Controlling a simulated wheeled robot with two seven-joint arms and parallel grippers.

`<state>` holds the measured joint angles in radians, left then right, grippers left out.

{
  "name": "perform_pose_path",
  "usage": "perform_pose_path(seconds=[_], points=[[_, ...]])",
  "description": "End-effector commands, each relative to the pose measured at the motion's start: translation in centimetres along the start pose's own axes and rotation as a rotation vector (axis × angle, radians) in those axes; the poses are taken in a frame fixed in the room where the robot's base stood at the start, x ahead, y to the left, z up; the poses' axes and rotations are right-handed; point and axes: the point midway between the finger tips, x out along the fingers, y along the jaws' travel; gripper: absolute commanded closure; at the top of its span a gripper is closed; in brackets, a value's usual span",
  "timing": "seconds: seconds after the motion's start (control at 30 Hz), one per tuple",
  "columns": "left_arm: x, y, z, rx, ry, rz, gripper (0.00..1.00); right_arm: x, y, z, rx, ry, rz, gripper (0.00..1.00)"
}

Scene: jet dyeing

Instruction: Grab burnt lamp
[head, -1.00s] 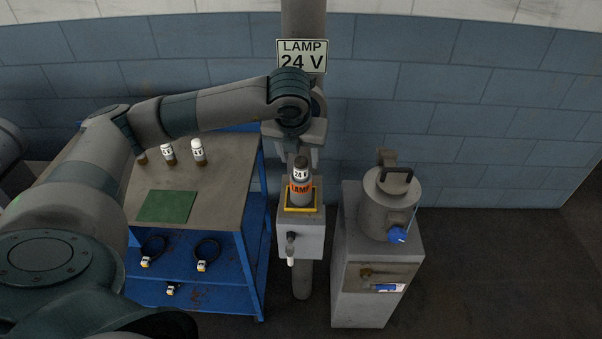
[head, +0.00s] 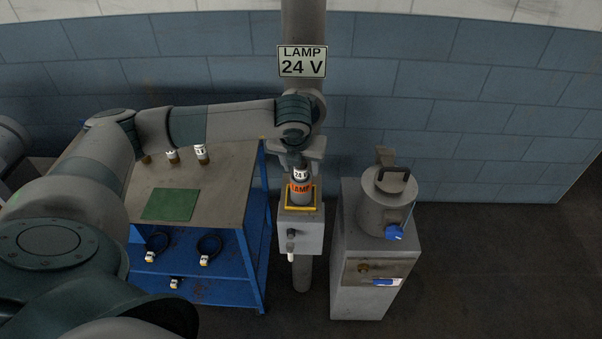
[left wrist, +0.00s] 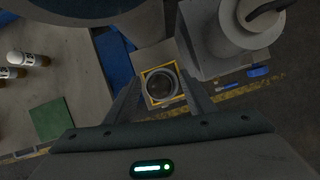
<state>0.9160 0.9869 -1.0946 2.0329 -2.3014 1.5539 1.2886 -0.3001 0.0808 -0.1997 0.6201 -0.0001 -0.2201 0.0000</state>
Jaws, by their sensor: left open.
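The lamp (head: 300,190) stands upright in a yellow square frame on a grey box (head: 301,232) fixed to the post. It is grey with an orange LAMP band and a white 24 V band at its top. My left gripper (head: 300,156) is directly above it, pointing down, and partly hides its top. In the left wrist view the round top of the lamp (left wrist: 163,85) lies between the spread fingers of my left gripper (left wrist: 160,98). The gripper is open, and I cannot tell whether the fingers reach around the lamp. My right gripper is out of view.
A blue-framed table (head: 235,185) at left carries several white-topped lamps and a green mat (head: 170,205); black rings lie on its lower shelf. A grey canister (head: 386,208) stands on a pedestal (head: 372,292) close at right. A LAMP 24 V sign (head: 302,61) hangs on the post behind.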

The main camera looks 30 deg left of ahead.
Motion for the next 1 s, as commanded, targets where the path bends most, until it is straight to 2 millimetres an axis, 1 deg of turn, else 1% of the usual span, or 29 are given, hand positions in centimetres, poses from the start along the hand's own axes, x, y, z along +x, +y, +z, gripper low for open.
perform_pose_path(seconds=[0.13, 0.17, 0.2, 0.27, 0.3, 0.33, 0.63, 0.77, 0.87, 1.0], points=[[0.0, 0.0, 0.0, 0.000, 0.000, 0.000, 0.51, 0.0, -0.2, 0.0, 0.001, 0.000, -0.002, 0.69], [0.0, 0.0, 0.0, 0.000, 0.000, 0.000, 0.58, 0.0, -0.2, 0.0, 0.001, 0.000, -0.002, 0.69], [0.0, 0.0, 0.0, 0.000, 0.000, 0.000, 0.67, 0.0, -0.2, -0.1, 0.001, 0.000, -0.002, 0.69], [0.0, 0.0, 0.0, 0.000, 0.000, 0.000, 0.82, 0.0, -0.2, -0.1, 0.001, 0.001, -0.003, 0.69], [0.0, 0.0, 0.0, 0.000, 0.000, 0.000, 0.91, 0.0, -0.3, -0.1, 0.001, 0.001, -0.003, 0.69], [0.0, 0.0, 0.0, 0.000, 0.000, 0.000, 0.96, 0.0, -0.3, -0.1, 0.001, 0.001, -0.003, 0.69], [-0.1, 0.0, 0.1, 0.000, -0.001, 0.000, 0.96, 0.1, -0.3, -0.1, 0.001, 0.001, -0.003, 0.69], [-0.3, 0.0, 0.2, -0.001, -0.002, -0.001, 0.96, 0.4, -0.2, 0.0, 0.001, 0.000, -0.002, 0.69], [-0.8, 0.0, 0.4, -0.001, -0.002, -0.001, 0.96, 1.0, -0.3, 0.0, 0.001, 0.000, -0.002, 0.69], [-2.2, -0.1, 1.0, -0.001, -0.005, -0.004, 0.96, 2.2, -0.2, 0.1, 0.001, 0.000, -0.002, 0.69]])
